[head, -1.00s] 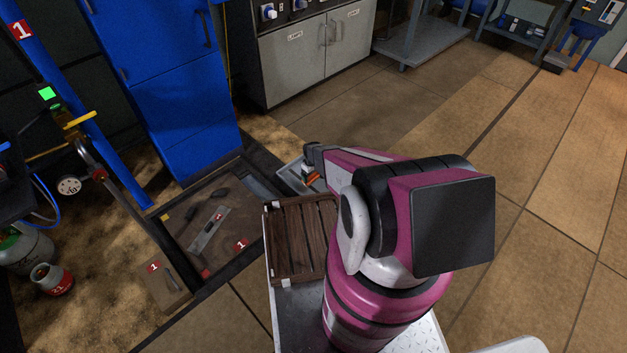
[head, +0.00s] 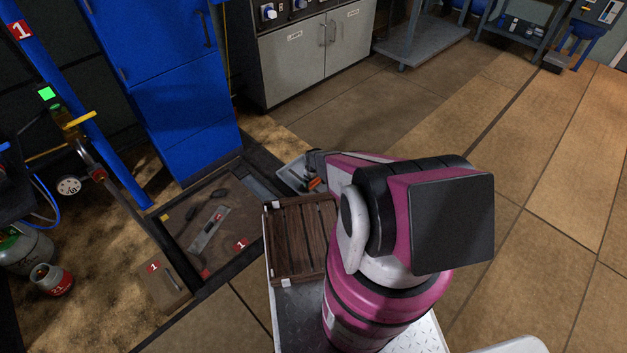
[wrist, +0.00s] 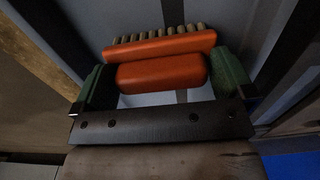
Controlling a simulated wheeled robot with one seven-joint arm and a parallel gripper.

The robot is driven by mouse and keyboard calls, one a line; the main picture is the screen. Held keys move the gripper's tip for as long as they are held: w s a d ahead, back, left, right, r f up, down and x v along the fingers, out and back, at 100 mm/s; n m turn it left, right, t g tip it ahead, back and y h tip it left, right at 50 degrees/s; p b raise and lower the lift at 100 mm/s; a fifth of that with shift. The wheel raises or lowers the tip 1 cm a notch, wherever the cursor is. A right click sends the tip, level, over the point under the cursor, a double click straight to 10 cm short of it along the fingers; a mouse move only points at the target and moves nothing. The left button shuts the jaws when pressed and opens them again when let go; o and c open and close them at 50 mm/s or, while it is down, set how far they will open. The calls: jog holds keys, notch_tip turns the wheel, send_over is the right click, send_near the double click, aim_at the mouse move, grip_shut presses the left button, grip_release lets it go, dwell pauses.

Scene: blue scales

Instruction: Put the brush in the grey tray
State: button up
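The brush is orange with a row of pale bristles, and shows in the wrist view (wrist: 162,72). In the head view a bit of orange brush (head: 315,184) shows at the grey tray. My gripper (wrist: 163,80) has green fingertips, one on each side of the brush's orange grip. They appear to press on it, with no clear gap. The grey tray (head: 289,172) is beyond the wooden crate, partly hidden by my arm. The brush is over or inside the tray; I cannot tell whether it touches the floor.
A slatted wooden crate (head: 290,272) stands just in front of the tray. A dark-framed floor pit (head: 180,225) with tools lies to the left. A blue cabinet (head: 185,90) stands behind. Open floor is at the right.

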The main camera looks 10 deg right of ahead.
notch_tip(320, 180, up, 12)
jog(key=s+r+m, duration=0.2)
jog(key=s+r, duration=0.5)
jog(key=r, duration=0.6)
jog(key=s+r+m, duration=0.2)
jog(key=s+r, duration=0.6)
jog(key=r, duration=0.5)
jog(key=s+r+m, duration=0.2)
jog(key=s+r, duration=0.5)
jog(key=r, duration=0.6)
jog(key=shift+s+a+r+m, duration=0.15)
jog(key=shift+s+r+m, duration=0.1)
jog(key=shift+s+m, duration=0.15)
